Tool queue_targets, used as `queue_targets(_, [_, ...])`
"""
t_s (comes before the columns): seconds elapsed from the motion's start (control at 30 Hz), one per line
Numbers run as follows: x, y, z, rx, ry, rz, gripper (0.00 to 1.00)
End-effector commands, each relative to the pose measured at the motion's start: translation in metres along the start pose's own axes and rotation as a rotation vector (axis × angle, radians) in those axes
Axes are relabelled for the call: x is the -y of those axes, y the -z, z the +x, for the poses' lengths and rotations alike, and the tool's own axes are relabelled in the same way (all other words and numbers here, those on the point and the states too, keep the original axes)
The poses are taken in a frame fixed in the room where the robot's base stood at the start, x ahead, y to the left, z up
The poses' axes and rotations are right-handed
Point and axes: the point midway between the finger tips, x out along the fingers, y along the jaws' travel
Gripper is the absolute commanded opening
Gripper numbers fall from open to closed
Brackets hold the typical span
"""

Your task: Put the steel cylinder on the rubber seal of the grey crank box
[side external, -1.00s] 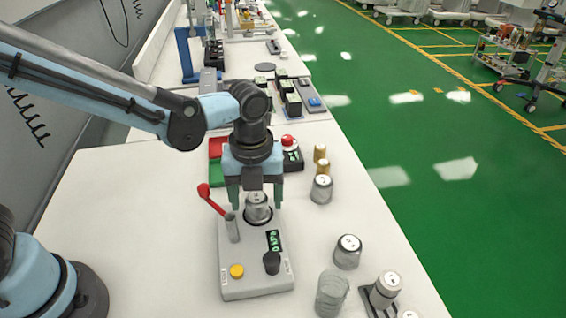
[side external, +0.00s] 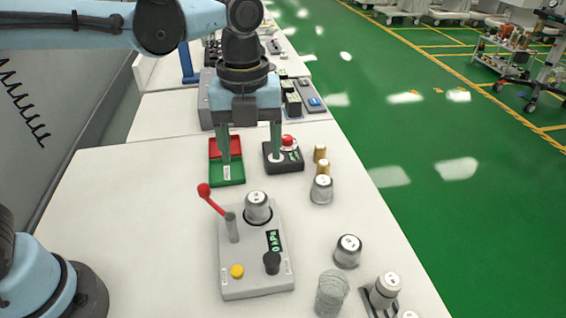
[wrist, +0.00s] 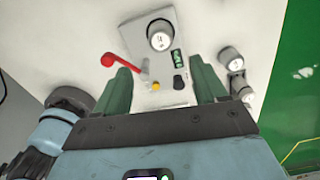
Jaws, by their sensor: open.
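The grey crank box (side external: 252,280) stands on the white table with a red-knobbed crank, a yellow button, a black knob and a small green display. A steel cylinder (side external: 257,205) stands upright on its dark round rubber seal (side external: 262,222); only the seal's rim shows. In the wrist view the cylinder (wrist: 160,36) sits at the far end of the box (wrist: 152,95). My gripper (side external: 250,158) is open and empty, raised above and behind the cylinder, apart from it. The wrist view shows its green fingers (wrist: 160,90) spread wide.
Brass pieces (side external: 321,160) are further back. A red and green tray (side external: 226,170) and a black box with a red button (side external: 284,156) lie behind. The table's left is clear.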

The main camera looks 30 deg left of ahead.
Motion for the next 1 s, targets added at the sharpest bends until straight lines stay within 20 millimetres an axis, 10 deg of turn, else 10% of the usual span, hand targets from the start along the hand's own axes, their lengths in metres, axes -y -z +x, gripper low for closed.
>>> queue_targets(0.7, [-0.124, -0.044, 0.019, -0.078, 0.563, -1.901, 0.72])
queue_targets(1.0, [-0.15, -0.05, 0.031, -0.238, 0.746, -2.351, 0.72])
